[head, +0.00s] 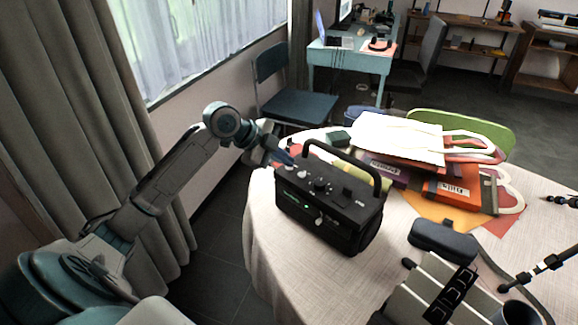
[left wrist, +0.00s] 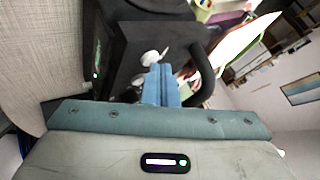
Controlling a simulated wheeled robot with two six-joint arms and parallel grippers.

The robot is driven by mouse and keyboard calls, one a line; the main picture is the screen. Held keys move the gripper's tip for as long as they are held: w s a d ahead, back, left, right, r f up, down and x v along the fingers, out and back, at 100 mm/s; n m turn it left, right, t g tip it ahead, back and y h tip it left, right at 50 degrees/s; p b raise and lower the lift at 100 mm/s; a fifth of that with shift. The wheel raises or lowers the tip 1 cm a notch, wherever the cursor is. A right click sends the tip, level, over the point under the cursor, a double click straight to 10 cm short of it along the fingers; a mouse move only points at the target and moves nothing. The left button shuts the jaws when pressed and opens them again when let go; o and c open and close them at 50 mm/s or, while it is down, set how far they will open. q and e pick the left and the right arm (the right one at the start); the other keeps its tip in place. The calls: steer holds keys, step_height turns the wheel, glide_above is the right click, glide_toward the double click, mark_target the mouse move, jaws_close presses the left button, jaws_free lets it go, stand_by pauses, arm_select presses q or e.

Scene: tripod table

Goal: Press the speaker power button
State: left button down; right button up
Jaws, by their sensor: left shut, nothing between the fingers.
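The black speaker (head: 330,200) stands on the table with a carrying handle, several knobs and small buttons on its top, and a small green light on its front. My left gripper (head: 287,158) is shut and empty at the speaker's left top edge, by the knobs at that end. In the left wrist view the shut blue fingertips (left wrist: 161,78) are in front of the speaker (left wrist: 125,60), near a pale knob (left wrist: 150,57). I cannot tell whether they touch it. The power button cannot be made out for sure. My right gripper is not in view.
The round table (head: 270,265) has a pale cloth. Several tote bags (head: 400,137) lie behind the speaker. A dark cushioned object (head: 443,240) and a slatted pale object (head: 425,290) are at the right. A blue chair (head: 298,105) stands beyond the table. Bare cloth lies left and front of the speaker.

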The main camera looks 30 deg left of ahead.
mark_target(284, 170)
arm_select(q)
steer(key=shift+r+p, duration=0.65)
steer(key=shift+r, duration=0.1)
step_height(284, 170, up, 5)
steer(key=p, duration=0.4)
stand_by(0.7)
